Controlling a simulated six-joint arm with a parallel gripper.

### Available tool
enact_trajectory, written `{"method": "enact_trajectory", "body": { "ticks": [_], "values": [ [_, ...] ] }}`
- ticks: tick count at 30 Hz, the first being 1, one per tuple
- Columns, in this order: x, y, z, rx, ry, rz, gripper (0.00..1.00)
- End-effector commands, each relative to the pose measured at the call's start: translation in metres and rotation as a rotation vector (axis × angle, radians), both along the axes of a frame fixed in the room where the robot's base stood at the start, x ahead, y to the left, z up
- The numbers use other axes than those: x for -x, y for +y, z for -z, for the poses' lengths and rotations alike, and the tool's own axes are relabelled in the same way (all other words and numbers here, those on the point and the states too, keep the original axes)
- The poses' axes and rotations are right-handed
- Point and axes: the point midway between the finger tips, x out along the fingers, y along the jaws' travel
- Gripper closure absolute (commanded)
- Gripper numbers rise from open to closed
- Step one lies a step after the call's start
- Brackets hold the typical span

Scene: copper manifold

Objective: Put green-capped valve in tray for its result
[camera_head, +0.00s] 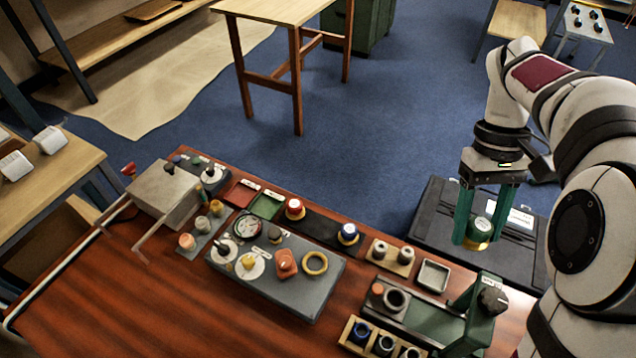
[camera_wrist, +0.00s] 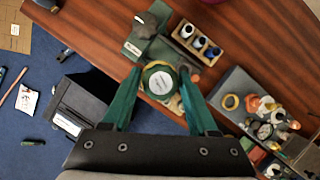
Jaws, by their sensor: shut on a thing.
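My gripper (camera_head: 479,236) is shut on the green-capped valve (camera_head: 480,229), which has a brass-coloured lower part. It is held in the air above the black case, off the table's right end. In the wrist view the round green cap with a pale top (camera_wrist: 160,82) sits between the two green fingers. A red tray (camera_head: 239,191) and a green tray (camera_head: 267,206) lie side by side at the table's back edge, each with a small white label. The label text is too small to read. Both trays look empty and are far left of my gripper.
A grey test plate (camera_head: 318,287) carries a gauge and fittings. A green press (camera_head: 481,312) stands at the right. Bare wood is free in front.

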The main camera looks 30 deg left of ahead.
Motion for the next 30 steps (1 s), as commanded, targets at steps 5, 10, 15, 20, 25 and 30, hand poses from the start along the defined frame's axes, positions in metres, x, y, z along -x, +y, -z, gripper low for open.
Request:
{"method": "enact_trajectory", "body": {
  "ticks": [5, 10, 15, 20, 25, 30],
  "values": [
    [-0.026, 0.008, 0.003, 0.001, 0.002, -0.095, 1.0],
    [-0.049, 0.034, 0.018, 0.001, 0.003, -0.395, 1.0],
    [-0.07, 0.072, 0.037, 0.002, 0.002, -0.764, 1.0],
    [-0.083, 0.119, 0.057, 0.001, 0.003, -1.142, 1.0],
    [-0.09, 0.182, 0.081, 0.001, 0.003, -1.59, 1.0],
    [-0.083, 0.262, 0.108, 0.0, 0.002, -2.103, 1.0]
  ]
}}
